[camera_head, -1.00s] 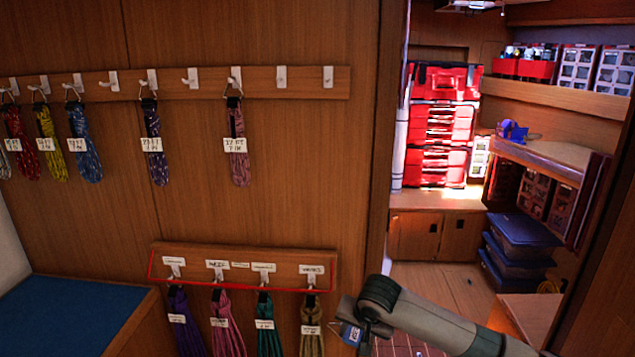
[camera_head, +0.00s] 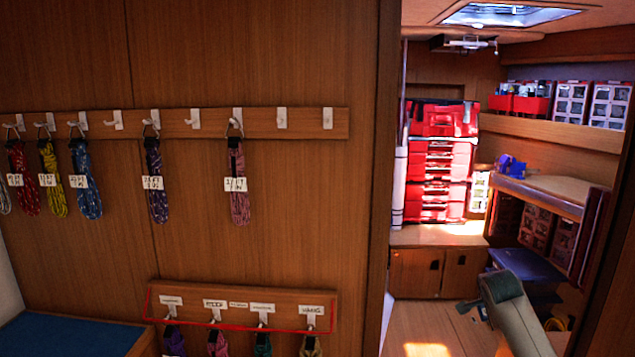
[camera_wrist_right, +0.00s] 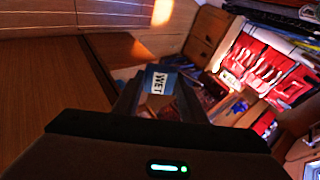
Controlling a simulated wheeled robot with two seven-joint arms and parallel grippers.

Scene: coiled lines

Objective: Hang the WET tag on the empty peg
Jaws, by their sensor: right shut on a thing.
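The WET tag (camera_wrist_right: 160,82), blue with a white lettered face, is held between the fingers of my right gripper (camera_wrist_right: 158,92) in the right wrist view. The gripper is out of the head view; only part of my right arm shows at the lower right. The upper peg rail (camera_head: 262,122) carries several coiled lines. Several of its pegs are bare: one between the blue and dark coils (camera_head: 118,120), one right of the dark coil (camera_head: 194,118), and two at the right end (camera_head: 282,118) (camera_head: 327,118). My left gripper is not in view.
A lower rail (camera_head: 240,293) with a red outline has labelled hooks, each with a coiled line cut off by the frame. A blue-topped bench (camera_head: 65,335) stands at lower left. Right of the wall edge, a doorway opens onto red toolboxes (camera_head: 440,160) and shelves.

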